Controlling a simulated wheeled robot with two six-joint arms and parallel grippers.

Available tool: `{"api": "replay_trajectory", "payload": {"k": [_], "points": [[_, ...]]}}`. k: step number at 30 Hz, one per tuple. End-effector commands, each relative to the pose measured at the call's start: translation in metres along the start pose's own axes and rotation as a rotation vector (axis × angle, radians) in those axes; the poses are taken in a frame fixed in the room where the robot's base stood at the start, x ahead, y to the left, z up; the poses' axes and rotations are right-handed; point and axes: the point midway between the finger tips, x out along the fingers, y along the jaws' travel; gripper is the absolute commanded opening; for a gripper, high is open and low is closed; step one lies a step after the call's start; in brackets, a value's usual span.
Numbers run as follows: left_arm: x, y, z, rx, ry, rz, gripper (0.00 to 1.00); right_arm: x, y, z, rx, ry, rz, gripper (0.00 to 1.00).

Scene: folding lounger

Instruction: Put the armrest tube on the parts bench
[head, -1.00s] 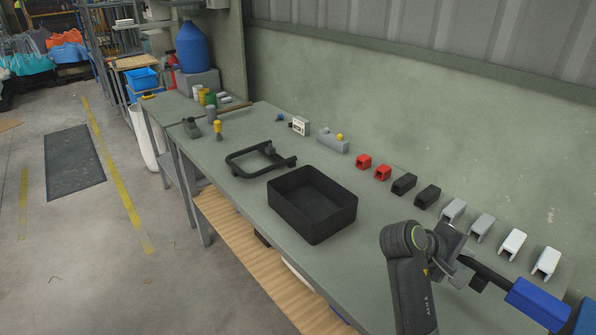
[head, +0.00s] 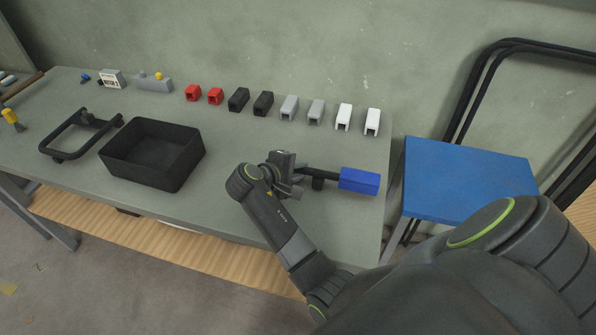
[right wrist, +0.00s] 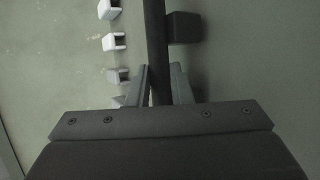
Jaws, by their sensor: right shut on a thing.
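The armrest tube (head: 318,176) is a dark straight tube with a small dark block on its near side and a blue block (head: 360,181) at its right end. My right gripper (head: 298,174) is shut on the tube near its left end, over the right part of the parts bench (head: 220,207). In the right wrist view the tube (right wrist: 156,45) runs up between the two fingers (right wrist: 160,85), with the dark block beside it. I cannot tell whether the tube touches the bench top. My left gripper is not in view.
A row of red (head: 193,93), black (head: 238,99), grey (head: 289,107) and white (head: 372,122) caps lines the bench's back. A black bin (head: 152,153) and a black U-shaped frame (head: 80,135) stand left. A blue seat (head: 470,180) is beyond the bench's right edge.

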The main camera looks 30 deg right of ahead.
Motion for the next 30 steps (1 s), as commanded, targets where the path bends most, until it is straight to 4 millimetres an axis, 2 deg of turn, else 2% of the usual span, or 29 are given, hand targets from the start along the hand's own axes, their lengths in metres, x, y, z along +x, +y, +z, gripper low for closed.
{"api": "replay_trajectory", "payload": {"k": [3,13,14,18,30], "points": [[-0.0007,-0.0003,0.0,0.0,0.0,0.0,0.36,0.0039,-0.0062,-0.0016,0.0,0.001,0.001,0.0],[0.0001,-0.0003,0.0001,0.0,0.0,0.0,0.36,0.0054,-0.0087,-0.0023,0.001,0.0,0.001,0.0],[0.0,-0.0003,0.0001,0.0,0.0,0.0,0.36,0.0055,-0.0092,-0.0023,0.001,0.0,0.0,0.22],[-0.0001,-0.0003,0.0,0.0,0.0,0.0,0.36,0.0054,-0.0089,-0.0022,0.001,0.001,0.0,0.4],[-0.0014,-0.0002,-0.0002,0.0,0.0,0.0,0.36,0.0032,-0.0052,-0.0015,0.001,0.001,0.001,0.41]]}}
